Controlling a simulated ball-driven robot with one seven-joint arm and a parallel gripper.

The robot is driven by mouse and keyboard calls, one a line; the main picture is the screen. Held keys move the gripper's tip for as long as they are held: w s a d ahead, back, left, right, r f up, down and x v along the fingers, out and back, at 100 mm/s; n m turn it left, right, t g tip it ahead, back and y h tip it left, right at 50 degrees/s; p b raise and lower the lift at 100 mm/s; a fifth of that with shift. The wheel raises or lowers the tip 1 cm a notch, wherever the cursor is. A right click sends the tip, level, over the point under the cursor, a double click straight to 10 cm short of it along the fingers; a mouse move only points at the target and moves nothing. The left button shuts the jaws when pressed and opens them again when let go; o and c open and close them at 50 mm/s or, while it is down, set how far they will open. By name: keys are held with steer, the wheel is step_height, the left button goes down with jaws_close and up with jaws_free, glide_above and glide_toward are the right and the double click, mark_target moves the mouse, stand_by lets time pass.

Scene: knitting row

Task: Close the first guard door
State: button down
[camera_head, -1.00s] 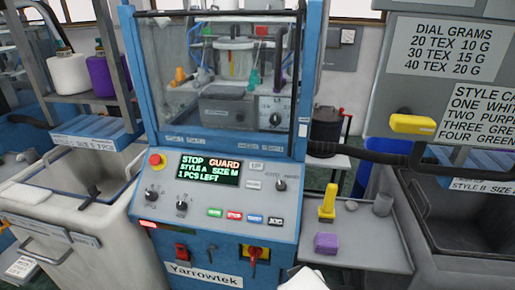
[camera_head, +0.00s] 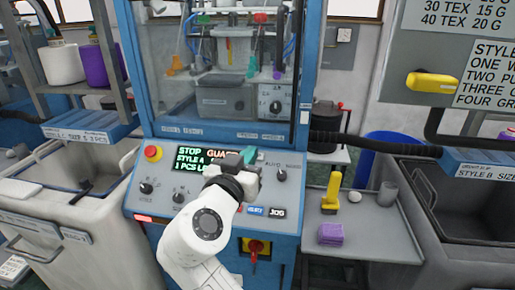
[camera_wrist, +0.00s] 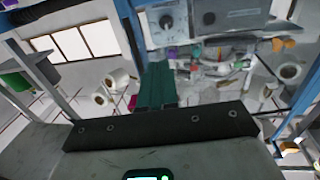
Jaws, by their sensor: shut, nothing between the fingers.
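The blue knitting machine stands in the middle of the head view, with a framed clear guard (camera_head: 185,90) above its sloping control panel (camera_head: 140,202). Whether that guard door is open or shut is unclear; its top is out of frame. The display (camera_head: 188,160) reads "STOP" and part of "GUARD"; my arm hides its right side. My gripper (camera_head: 249,156) is in front of the panel, below the guard, with teal fingers. In the wrist view the shut, empty fingers (camera_wrist: 158,85) point toward the machine's interior, where a grey dial box (camera_wrist: 185,20) shows.
A grey side shelf (camera_head: 375,228) at right holds a yellow tool (camera_head: 331,193) and a purple block (camera_head: 330,234). A grey bin (camera_head: 55,195) stands left. A grey cabinet with a yellow handle (camera_head: 432,83) hangs upper right. A red-yellow switch (camera_head: 256,247) is low on the machine.

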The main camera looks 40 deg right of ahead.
mark_target(270, 126)
steer(key=p+x, duration=0.3)
steer(key=x, duration=0.8)
steer(key=shift+w+d, duration=0.1)
steer(key=shift+d, duration=0.3)
steer(key=shift+w+d+f+p, duration=0.1)
steer(key=shift+w+d+p, duration=0.25)
steer(key=shift+d, duration=0.2)
